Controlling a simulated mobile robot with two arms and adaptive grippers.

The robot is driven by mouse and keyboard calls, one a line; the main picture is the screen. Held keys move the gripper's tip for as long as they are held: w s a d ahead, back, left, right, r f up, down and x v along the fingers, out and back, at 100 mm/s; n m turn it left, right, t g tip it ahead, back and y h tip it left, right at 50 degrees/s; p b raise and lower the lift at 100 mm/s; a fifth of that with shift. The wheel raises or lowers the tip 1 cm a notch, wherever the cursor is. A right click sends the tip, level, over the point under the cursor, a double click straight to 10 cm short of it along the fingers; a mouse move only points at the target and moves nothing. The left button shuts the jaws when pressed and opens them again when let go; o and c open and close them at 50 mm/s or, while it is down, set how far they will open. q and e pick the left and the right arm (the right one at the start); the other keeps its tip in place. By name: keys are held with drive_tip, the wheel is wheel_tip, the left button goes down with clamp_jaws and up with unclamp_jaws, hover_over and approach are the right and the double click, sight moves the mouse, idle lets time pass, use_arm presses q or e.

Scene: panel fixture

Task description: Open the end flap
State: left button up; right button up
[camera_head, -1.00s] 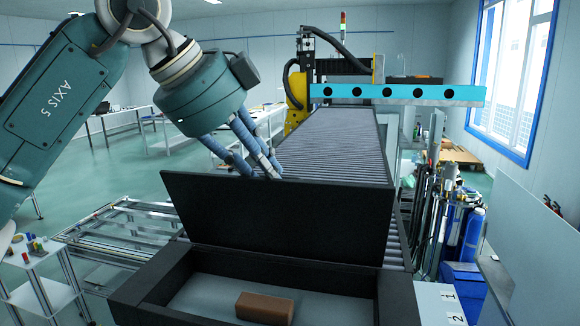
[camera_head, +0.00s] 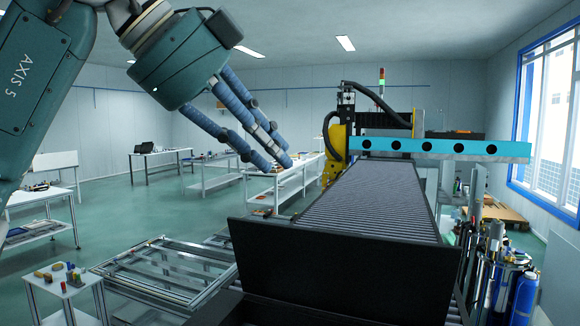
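The end flap, a wide black panel (camera_head: 340,275), stands raised across the lower middle of the head view. Its top edge shows, and its lower edge is near or below the bottom of the frame. My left gripper (camera_head: 279,165), with blue jointed fingers, hangs above and behind the flap's upper left part and appears apart from it. The fingers come close together toward their tips, and I cannot tell if they are fully shut. No object shows between them. My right gripper is not in view.
A ribbed conveyor bed (camera_head: 375,205) runs back behind the flap to a yellow machine (camera_head: 337,150) with a cyan beam (camera_head: 440,150). A metal frame table (camera_head: 165,275) and a small stand with coloured pieces (camera_head: 62,285) are at lower left. Blue cylinders (camera_head: 525,295) stand at right.

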use_arm(q)
drive_tip(key=v, duration=0.7)
